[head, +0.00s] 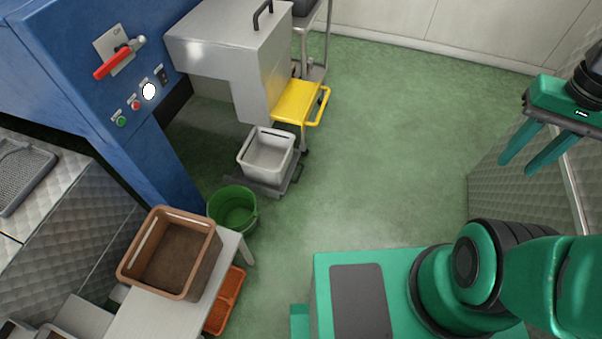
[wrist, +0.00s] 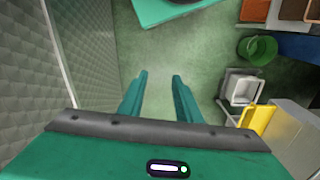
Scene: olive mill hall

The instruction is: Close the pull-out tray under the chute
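The yellow pull-out tray (head: 298,101) with a bar handle juts out beside the grey metal chute housing (head: 235,50). It stands out to the right of the housing, above the floor. In the wrist view the yellow tray (wrist: 257,126) shows at the right, partly cut by the housing (wrist: 290,135). My gripper (head: 518,165) is at the far right of the head view, well apart from the tray. Its two fingers are spread with nothing between them, as the wrist view also shows (wrist: 160,77).
A grey bin (head: 268,152) sits on a low base below the tray. A green bucket (head: 233,208), a brown crate (head: 170,252) on a table and an orange tray (head: 225,300) are nearer left. A quilted panel (head: 500,185) stands beside my gripper. The green floor between is clear.

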